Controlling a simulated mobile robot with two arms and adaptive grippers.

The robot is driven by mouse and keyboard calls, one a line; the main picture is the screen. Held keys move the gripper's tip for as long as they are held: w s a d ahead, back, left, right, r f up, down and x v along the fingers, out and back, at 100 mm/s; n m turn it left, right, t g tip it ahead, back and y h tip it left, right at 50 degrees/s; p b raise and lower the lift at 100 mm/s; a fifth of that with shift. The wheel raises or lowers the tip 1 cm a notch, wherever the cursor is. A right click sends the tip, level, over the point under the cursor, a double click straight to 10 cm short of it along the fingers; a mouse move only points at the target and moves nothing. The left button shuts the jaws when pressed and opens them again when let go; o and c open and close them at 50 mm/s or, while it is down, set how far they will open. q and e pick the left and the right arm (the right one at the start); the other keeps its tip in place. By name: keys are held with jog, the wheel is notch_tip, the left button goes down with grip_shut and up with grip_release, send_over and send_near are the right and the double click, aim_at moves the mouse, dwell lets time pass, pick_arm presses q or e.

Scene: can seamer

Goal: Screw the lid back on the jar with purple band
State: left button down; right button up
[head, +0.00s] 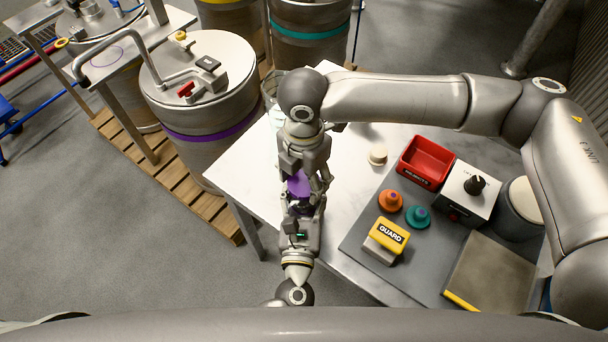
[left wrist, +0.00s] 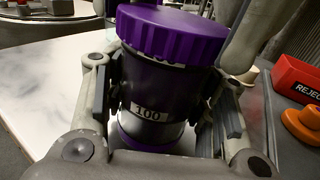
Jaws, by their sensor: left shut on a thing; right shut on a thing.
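The jar (left wrist: 150,95) is dark, with a "100" label and a purple band (left wrist: 150,142) near its bottom. It stands upright between the fingers of my left gripper (head: 301,212), which is shut on its body. The ribbed purple lid (left wrist: 172,35) sits on top of the jar; it also shows in the head view (head: 298,186). I cannot tell how tight it is. My right gripper (head: 304,184) reaches in from above and is shut on the lid, with fingers at its sides. The head view hides most of the jar behind my grippers.
On the table (head: 250,170) to the right are a beige cap (head: 377,155), a red reject bin (head: 427,160), an orange piece (head: 390,201), a teal piece (head: 418,216), a yellow GUARD block (head: 388,236) and a knob box (head: 468,190). A purple-banded drum (head: 205,105) stands left.

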jog(key=m, duration=0.4)
jog(key=shift+m, duration=0.4)
jog(key=m, duration=0.3)
jog(key=o, duration=1.2)
jog(key=shift+r, duration=0.1)
notch_tip(320, 180, up, 12)
jog(key=shift+f, duration=0.1)
pick_arm(q)
jog(key=c, duration=0.5)
grip_release()
jog(key=shift+c, duration=0.2)
